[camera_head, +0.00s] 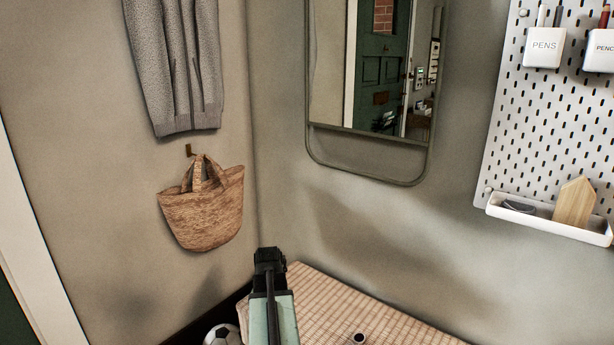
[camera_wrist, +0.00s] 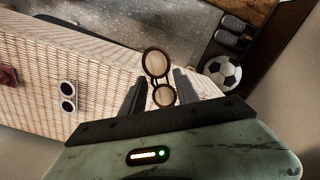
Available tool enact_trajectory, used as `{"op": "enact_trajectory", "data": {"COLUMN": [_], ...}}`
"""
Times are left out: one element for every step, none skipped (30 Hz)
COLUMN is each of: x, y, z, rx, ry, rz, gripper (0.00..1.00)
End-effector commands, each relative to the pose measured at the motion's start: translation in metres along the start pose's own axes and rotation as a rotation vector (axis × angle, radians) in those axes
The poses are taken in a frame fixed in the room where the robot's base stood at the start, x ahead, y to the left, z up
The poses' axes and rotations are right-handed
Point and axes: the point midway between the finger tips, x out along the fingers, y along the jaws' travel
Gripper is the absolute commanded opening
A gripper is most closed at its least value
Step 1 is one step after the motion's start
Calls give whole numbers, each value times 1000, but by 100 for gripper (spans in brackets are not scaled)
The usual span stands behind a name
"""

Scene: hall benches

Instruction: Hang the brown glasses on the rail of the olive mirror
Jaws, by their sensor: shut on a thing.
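The olive mirror (camera_head: 368,178) hangs on the wall in the head view. Its olive rail curves below the glass, with a gap between them. My gripper (camera_head: 268,256) is low in the head view, below and left of the mirror and well apart from it. In the wrist view my gripper (camera_wrist: 160,85) is shut on the brown glasses (camera_wrist: 146,64), which stick out between the fingers with two round brown-rimmed lenses. The glasses are not distinguishable in the head view.
A woven chest (camera_wrist: 100,58) lies below, with white sunglasses (camera_wrist: 62,97) and a reddish thing (camera_wrist: 8,75) on it. A football (camera_wrist: 222,72) and grey shoes (camera_wrist: 236,25) lie beside it. A basket (camera_head: 205,215), grey fleece (camera_head: 175,70) and pegboard (camera_head: 535,110) hang around the mirror.

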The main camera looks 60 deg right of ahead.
Motion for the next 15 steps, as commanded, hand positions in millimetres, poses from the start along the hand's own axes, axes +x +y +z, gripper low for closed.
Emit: {"op": "enact_trajectory", "data": {"x": [-3,-6,-11,-16,-22,-32,-40,-50,-64,-76,-89,-108,-123,-140,-163], "y": [4,7,13,19,26,36,45,54,66,74,82,92,98,103,110], "z": [-2,-4,-9,-13,-18,-27,-34,-42,-53,-62,-71,-84,-93,-102,-114], "rx": [11,22,45,69,96,140,178,219,277,321,363,416,452,484,523], "ry": [7,15,31,51,73,114,152,197,265,324,385,472,539,607,697], "rz": [0,0,1,1,3,9,13,22,37,52,71,102,128,155,196], "gripper": [0,0,0,0,0,0,0,0,0,0,0,0,0,0,0]}}
